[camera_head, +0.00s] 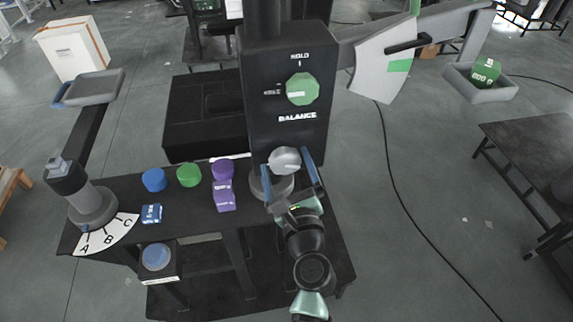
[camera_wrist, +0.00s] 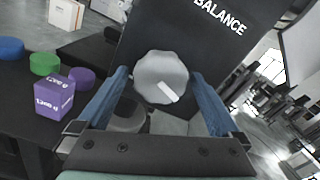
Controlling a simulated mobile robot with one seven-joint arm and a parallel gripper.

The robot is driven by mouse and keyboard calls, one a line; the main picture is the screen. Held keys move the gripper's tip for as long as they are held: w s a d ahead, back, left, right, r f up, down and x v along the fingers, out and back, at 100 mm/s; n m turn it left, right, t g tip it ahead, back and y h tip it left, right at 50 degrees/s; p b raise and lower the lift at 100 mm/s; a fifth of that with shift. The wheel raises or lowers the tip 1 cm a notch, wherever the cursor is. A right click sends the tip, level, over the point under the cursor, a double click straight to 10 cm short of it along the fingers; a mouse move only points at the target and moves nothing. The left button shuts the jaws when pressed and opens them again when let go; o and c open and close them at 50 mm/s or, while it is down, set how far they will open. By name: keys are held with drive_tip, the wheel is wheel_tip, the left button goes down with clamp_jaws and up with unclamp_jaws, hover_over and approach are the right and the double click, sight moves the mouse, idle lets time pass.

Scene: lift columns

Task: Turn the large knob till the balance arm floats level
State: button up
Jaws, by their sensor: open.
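The large grey knob (camera_head: 285,160) with a white mark sits low on the black column marked BALANCE (camera_head: 262,120). In the wrist view, the knob (camera_wrist: 158,70) lies between the two blue fingers of my open gripper (camera_wrist: 160,80), with gaps at both sides. In the head view, my gripper (camera_head: 288,168) straddles the knob from the front. The grey balance arm (camera_head: 445,24) rises to the right from the column. Its right tray (camera_head: 482,90) holds a green weight (camera_head: 486,72). A pale plate with a green band (camera_head: 399,66) hangs by the arm.
A green knob (camera_head: 302,89) marked HOLD is higher on the column. On the black bench, left of my gripper, stand blue (camera_head: 154,180), green (camera_head: 189,175) and purple (camera_head: 223,197) weights. A grey dial post (camera_head: 92,205) with an A-B-C scale stands at far left.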

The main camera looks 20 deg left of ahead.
drive_tip(key=c, duration=1.2)
drive_tip(key=shift+n, duration=0.3)
